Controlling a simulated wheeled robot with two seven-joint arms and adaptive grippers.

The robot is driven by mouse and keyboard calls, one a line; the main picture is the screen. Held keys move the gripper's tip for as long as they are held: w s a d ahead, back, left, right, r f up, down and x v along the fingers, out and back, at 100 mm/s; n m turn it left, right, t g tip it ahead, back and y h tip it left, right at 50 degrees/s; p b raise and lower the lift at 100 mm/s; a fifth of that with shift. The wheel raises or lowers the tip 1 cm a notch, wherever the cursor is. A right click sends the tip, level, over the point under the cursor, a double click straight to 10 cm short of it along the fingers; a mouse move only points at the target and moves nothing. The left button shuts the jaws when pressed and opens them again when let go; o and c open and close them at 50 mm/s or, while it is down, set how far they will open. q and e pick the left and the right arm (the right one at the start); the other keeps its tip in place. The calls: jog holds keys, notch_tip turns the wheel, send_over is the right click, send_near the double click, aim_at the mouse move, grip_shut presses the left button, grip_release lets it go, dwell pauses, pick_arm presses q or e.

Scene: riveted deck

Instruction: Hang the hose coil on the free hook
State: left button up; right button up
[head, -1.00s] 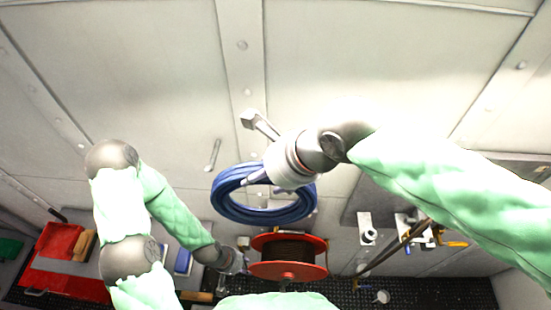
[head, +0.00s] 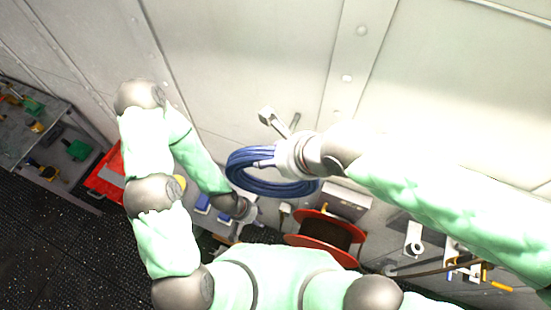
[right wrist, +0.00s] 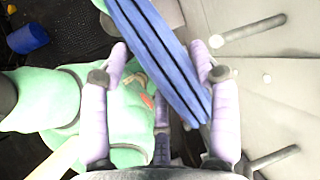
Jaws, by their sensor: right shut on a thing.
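The blue hose coil (head: 240,166) hangs in the air in front of the wall, tilted, held at its upper part by my right gripper (head: 275,158). In the right wrist view the coil (right wrist: 165,55) runs between the two fingers of this gripper (right wrist: 158,65). A pale hook with a thick square end (head: 267,115) stands out above the coil, and a thinner one (head: 294,121) is beside it. Both look bare. The coil is apart from both. Two hooks also show at the right of the wrist view (right wrist: 248,30). My left gripper (head: 250,213) is low, left of the reel; its fingers are too small to judge.
A red hose reel (head: 293,246) stands below the coil. A red bin (head: 103,181) and a shelf with green and yellow items (head: 42,120) are at the left. Fittings and a yellow-handled part (head: 490,281) are at lower right. The wall above the hooks is clear.

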aim_at(289, 130)
jog(key=shift+w+d+f+b, duration=0.1)
jog(key=shift+w+d+b, duration=0.4)
jog(key=shift+w, duration=1.2)
jog(key=shift+w+d+f+b, duration=0.25)
jog(key=shift+w+d, duration=0.35)
jog(key=shift+w, duration=1.05)
jog(key=shift+w+d+b, duration=0.45)
jog(key=shift+w+d, duration=0.1)
jog(key=shift+w, duration=1.15)
jog(key=shift+w+d+f+b, duration=0.1)
jog(key=shift+w+f+b, duration=0.25)
jog(key=shift+f, duration=0.3)
jog(key=shift+w+d+f+b, duration=0.1)
jog(key=shift+w+f+b, duration=0.15)
jog(key=shift+f+b, duration=0.3)
jog(key=shift+f, duration=0.1)
jog(key=o, duration=1.7)
jog(key=shift+o, duration=0.3)
jog(key=shift+s+f, duration=0.1)
jog(key=shift+f, duration=0.05)
jog(key=v, duration=1.2)
